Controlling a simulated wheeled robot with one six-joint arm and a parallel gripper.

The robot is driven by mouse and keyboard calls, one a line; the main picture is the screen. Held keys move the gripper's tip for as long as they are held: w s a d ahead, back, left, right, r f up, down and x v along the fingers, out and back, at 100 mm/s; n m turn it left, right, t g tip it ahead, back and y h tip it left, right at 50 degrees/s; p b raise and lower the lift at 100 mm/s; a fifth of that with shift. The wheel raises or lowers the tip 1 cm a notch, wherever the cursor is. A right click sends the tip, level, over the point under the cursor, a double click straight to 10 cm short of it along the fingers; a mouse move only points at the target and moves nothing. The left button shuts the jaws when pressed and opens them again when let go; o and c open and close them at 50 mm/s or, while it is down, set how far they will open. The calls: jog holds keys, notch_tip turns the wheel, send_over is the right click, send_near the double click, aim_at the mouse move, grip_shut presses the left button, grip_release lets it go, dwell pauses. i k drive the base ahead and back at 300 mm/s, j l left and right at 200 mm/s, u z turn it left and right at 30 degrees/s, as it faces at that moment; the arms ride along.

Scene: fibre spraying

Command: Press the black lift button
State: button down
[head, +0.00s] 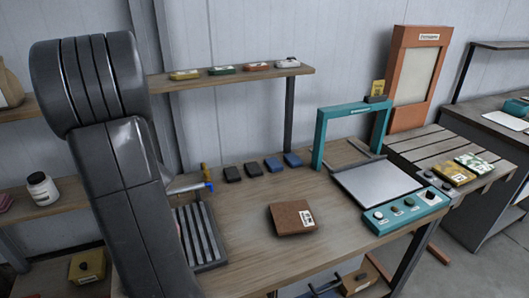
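A teal machine with an upright teal frame (355,109) and a flat pale plate (377,183) stands at the right end of the wooden workbench. Its sloped front control panel (405,209) carries several small buttons or knobs. A black button (430,194) sits on a white patch at the panel's right end. Other small round controls are to its left, some dark, and their labels are too small to read. My dark grey arm fills the left of the head view, well left of the panel. My gripper is not visible.
A brown block with a white label (293,218) lies on the workbench (250,245) left of the panel. Dark and blue small blocks (253,169) line the back. A slotted rack (202,237) is beside my arm. A slatted table (420,147) with packets adjoins at right.

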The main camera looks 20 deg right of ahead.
aim_at(447, 186)
jog(key=l+z, duration=0.4)
jog(key=l, duration=0.3)
jog(key=l+z, duration=0.35)
jog(key=l, duration=0.35)
jog(key=i+l+z, duration=0.15)
jog(key=l+z, duration=0.25)
jog(key=l, duration=0.3)
jog(key=i+l, duration=0.1)
jog(key=l, duration=0.3)
jog(key=i+l, duration=0.15)
jog(key=l, duration=0.25)
jog(key=i+l, duration=0.1)
jog(key=l, duration=0.35)
jog(key=i+l, duration=0.1)
jog(key=l, duration=0.3)
jog(key=i+l+z, duration=0.1)
jog(key=l, duration=0.3)
